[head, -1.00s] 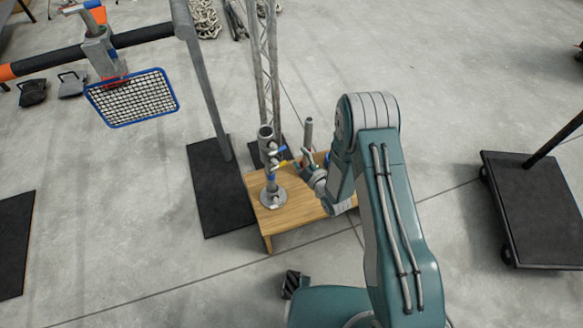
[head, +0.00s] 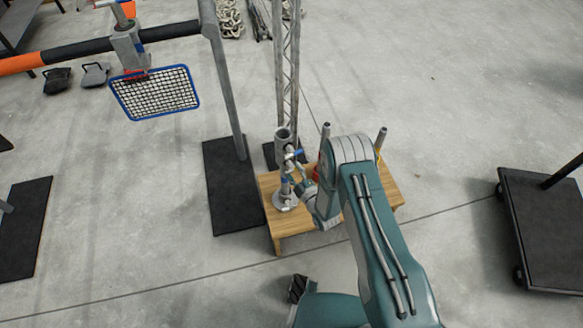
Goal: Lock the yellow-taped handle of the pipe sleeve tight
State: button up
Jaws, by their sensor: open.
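The upright grey pipe (head: 283,138) stands on a round flange (head: 284,201) on a low wooden table (head: 291,229). A metal sleeve clamp with a blue handle (head: 297,154) sits around its upper part. My gripper (head: 298,178) is open, close beside the right side of the pipe, below the blue handle. The jaws are small in view, and contact cannot be told. I cannot make out yellow tape on this pipe; the gripper covers part of its right side. A small yellow patch (head: 379,156) shows on another post (head: 381,139) at the table's right.
My arm hides the table's middle. A red part (head: 316,172) shows behind the gripper. A lattice mast (head: 287,70) rises behind the pipe. A metal frame with a blue-rimmed mesh panel (head: 155,92) stands left. A black cart (head: 550,235) is at right, with open floor between.

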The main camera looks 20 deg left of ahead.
jog(key=shift+x, duration=0.9)
